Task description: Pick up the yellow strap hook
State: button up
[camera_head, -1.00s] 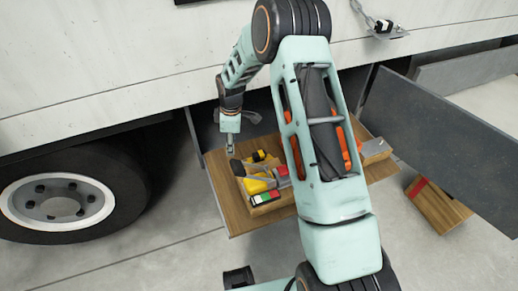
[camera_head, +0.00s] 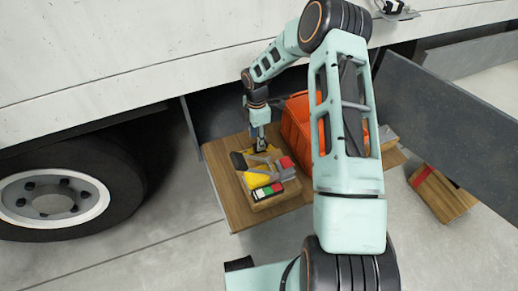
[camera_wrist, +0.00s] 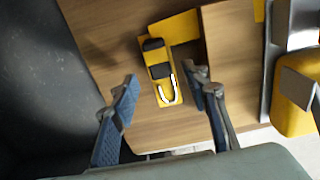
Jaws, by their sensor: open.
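The yellow strap hook (camera_wrist: 158,62), with black parts and a pale metal hook end, lies on the wooden surface in the wrist view, beside a flat yellow strap piece (camera_wrist: 178,27). My gripper (camera_wrist: 163,82) is open, with one blue-grey finger to each side of the hook in the picture. The fingers do not touch it. In the head view my gripper (camera_head: 261,147) points down over the back of the wooden board, close behind the yellow ratchet piece (camera_head: 257,180). There the hook is mostly hidden by the gripper and too small to make out clearly.
The wooden board (camera_head: 222,192) holds a wooden block with yellow, grey and red pieces. An orange crate (camera_head: 296,127) stands right of my gripper. The truck wheel (camera_head: 55,200) is at left. A grey panel (camera_head: 450,125) and a wooden box (camera_head: 440,195) are at right.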

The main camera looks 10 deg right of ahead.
notch_tip(320, 180, down, 5)
jog(key=shift+r+b, duration=0.15)
jog(key=shift+b, duration=0.55)
jog(key=shift+r, duration=0.1)
grip_shut()
